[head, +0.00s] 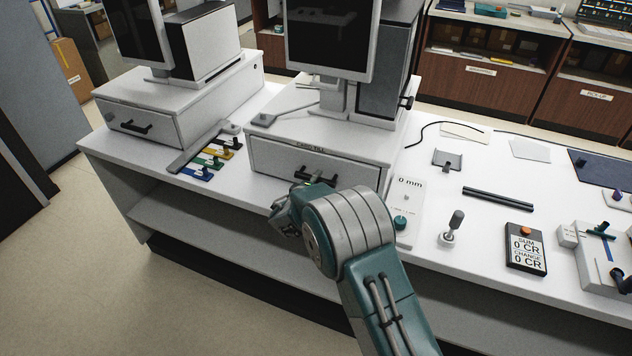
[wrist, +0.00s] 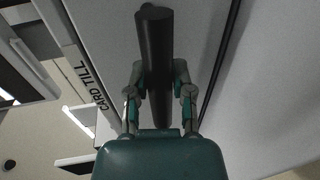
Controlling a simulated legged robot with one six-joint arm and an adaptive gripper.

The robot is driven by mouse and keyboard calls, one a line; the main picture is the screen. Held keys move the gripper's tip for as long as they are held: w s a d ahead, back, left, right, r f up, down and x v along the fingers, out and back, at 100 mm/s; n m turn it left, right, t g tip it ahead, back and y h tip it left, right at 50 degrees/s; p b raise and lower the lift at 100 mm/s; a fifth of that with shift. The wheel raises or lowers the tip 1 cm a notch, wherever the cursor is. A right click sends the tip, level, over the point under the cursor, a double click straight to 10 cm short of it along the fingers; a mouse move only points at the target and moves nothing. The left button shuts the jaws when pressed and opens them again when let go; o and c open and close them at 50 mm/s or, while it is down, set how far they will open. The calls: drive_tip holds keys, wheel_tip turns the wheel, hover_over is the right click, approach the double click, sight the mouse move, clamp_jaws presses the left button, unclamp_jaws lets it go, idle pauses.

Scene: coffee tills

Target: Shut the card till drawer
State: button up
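The card till (head: 395,135) is the middle till on the white counter, with its name on the top front edge. Its pale drawer front (head: 267,157) looks about flush with the housing in the head view; I cannot tell whether a small gap remains. The black drawer handle (head: 327,181) is partly hidden by my arm. In the wrist view, the dark handle bar (wrist: 156,50) lies between the fingers of my gripper (wrist: 158,85). The fingertips appear to press on both sides of it. My gripper (head: 305,187) also shows at the drawer in the head view.
Another till (head: 180,105) with a handled drawer stands to the left. Coloured tags (head: 208,160) lie between the tills. To the right are a 0 mm panel (head: 408,195), a small lever (head: 452,228) and a credit display (head: 526,248). The floor in front is clear.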

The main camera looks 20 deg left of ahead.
drive_tip(key=o, duration=0.4)
drive_tip(key=shift+f, duration=0.15)
drive_tip(key=v, duration=1.2)
drive_tip(key=shift+a, duration=0.1)
